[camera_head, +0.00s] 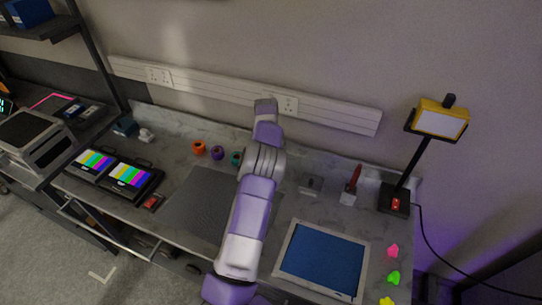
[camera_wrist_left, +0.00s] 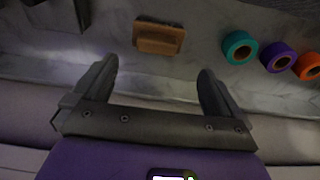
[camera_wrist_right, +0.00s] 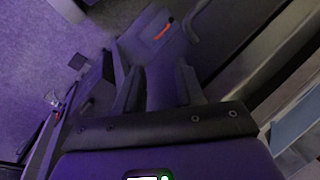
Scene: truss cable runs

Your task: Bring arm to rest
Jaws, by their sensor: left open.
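My left arm reaches from the bottom middle of the head view over the workbench (camera_head: 335,205) to the wall behind it. Its gripper is hidden behind the arm in that view. In the left wrist view the left gripper (camera_wrist_left: 158,88) is open, with nothing between its fingers. A brown block (camera_wrist_left: 159,38) lies on the bench beyond the fingertips, apart from them. My right gripper (camera_wrist_right: 158,88) shows only in the right wrist view, in dim light against dark shapes.
Teal (camera_wrist_left: 240,48), purple (camera_wrist_left: 278,56) and orange (camera_wrist_left: 307,66) rolls lie beside the block. A blue-topped panel (camera_head: 322,262), a lamp (camera_head: 438,122) and a red-handled brush (camera_head: 352,184) are right of the arm. A wall rail (camera_head: 335,117) runs behind.

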